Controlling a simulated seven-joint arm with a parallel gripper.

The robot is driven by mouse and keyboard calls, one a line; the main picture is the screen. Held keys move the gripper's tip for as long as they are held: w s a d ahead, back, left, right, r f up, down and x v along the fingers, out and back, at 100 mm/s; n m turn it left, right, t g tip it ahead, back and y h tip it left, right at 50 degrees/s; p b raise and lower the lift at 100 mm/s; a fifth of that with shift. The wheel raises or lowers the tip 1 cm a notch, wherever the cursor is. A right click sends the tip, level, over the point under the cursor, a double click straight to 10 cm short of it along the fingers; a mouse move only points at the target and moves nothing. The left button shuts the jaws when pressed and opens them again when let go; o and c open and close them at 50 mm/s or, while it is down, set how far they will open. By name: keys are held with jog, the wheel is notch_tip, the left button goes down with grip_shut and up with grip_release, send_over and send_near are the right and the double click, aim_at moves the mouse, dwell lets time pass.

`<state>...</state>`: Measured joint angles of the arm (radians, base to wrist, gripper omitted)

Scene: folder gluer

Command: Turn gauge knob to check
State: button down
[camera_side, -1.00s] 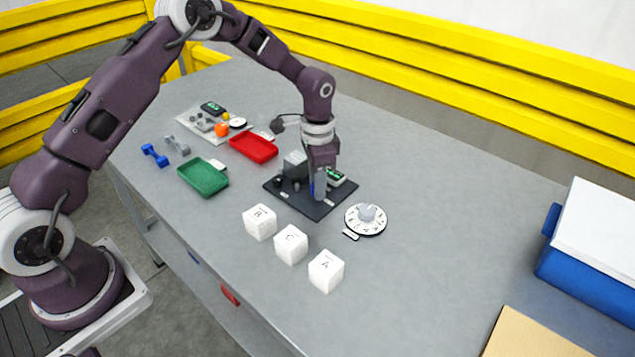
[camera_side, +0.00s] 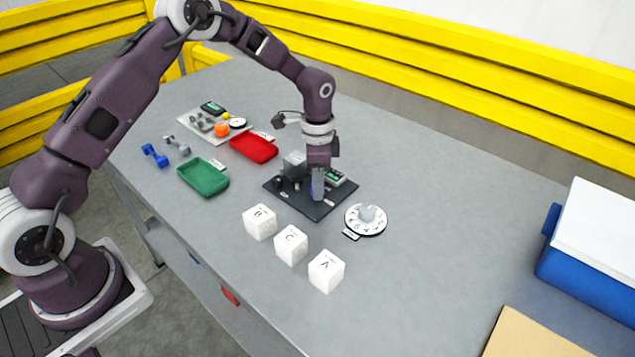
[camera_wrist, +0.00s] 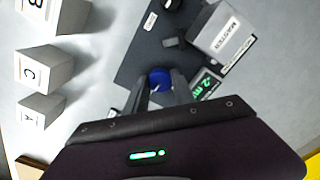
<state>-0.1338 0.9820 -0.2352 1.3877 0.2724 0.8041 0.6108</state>
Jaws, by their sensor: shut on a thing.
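A dark gauge plate (camera_side: 288,200) lies flat on the table, and it also shows in the wrist view (camera_wrist: 143,55). A round blue knob (camera_wrist: 160,77) stands on the plate. My gripper (camera_wrist: 158,86) points down with one finger on each side of the knob and is shut on it. In the side view my gripper (camera_side: 317,190) hides most of the knob. A grey block marked MASTER (camera_wrist: 222,32) sits on the plate near the knob. A small display with green digits (camera_wrist: 207,84) is beside it; I cannot read it surely.
White lettered cubes (camera_side: 291,244) stand in front of the plate. A white dial with a grey knob (camera_side: 366,219) lies right of it. Red (camera_side: 254,148) and green (camera_side: 203,177) trays are to the left.

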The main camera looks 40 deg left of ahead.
jog(key=c, duration=1.1)
grip_release()
jog(key=shift+o, duration=0.2)
notch_tip(320, 180, up, 8)
jog(key=shift+f, duration=0.25)
jog(key=s+r+n+t, duration=0.3)
jog(key=s+r+n, duration=0.1)
jog(key=s+r, duration=1.15)
jog(key=s+r+n+t, duration=0.2)
jog(key=s+n, duration=0.3)
jog(key=s, duration=1.2)
jog(key=shift+s+d+r+t, duration=0.2)
jog(key=shift+d+r+t, duration=0.1)
jog(key=shift+r, duration=0.2)
jog(key=shift+a, duration=0.1)
